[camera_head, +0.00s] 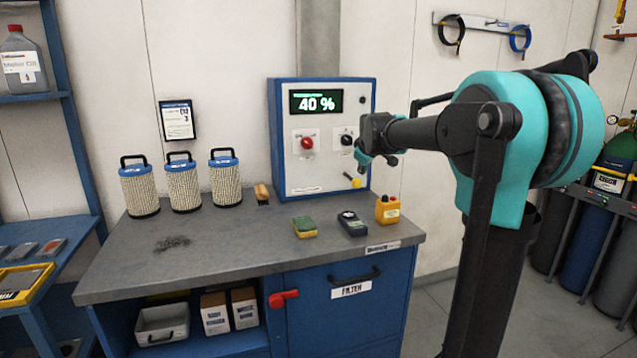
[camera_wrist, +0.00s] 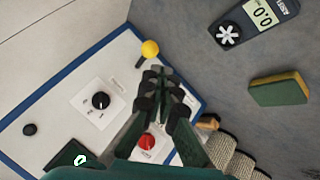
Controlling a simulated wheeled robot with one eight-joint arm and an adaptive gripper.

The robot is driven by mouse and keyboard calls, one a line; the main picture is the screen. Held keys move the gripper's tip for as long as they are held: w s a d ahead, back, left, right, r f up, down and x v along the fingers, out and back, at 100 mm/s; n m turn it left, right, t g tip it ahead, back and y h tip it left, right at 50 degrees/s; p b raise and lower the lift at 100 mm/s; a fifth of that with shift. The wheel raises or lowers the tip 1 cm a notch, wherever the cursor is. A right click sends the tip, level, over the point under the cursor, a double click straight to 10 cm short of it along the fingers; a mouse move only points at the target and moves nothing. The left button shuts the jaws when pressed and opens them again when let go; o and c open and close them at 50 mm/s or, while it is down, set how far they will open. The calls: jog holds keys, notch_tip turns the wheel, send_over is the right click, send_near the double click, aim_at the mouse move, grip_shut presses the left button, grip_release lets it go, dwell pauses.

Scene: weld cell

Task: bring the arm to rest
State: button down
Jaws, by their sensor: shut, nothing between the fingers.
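My gripper (camera_head: 364,160) is raised above the right side of the workbench (camera_head: 215,243), in front of the blue-framed control box (camera_head: 281,150). In the wrist view my gripper (camera_wrist: 160,88) has its fingers together, with nothing held. The arm reaches in from the right, bent at the teal joint. The box display (camera_head: 316,102) reads "40 %". A red knob (camera_head: 307,143) and a black knob (camera_head: 346,139) sit below it. A yellow-ended lever (camera_head: 356,183) is at its lower right. In the wrist view the yellow knob (camera_wrist: 150,48) lies just beyond the fingertips. I cannot tell whether they touch.
Three filter cartridges (camera_head: 183,186) stand at the bench's left. A brush (camera_head: 262,194), a green-yellow sponge (camera_head: 304,227), a meter (camera_head: 352,223) and a yellow device (camera_head: 387,209) are on its right. A dark smudge (camera_head: 172,243) marks the bench. Gas cylinders (camera_head: 612,180) stand far right.

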jog(key=s+d+f+m+g, duration=0.1)
jog(key=s+f+m, duration=0.2)
jog(key=s+f, duration=0.7)
jog(key=s+d+f+m+g, duration=0.1)
jog(key=s+f+m+g, duration=0.1)
jog(key=s+f, duration=0.8)
jog(key=s+d+f+m+g, duration=0.2)
jog(key=s+f, duration=0.8)
jog(key=s, duration=1.1)
jog(key=shift+s+m, duration=0.15)
jog(key=shift+m, duration=0.85)
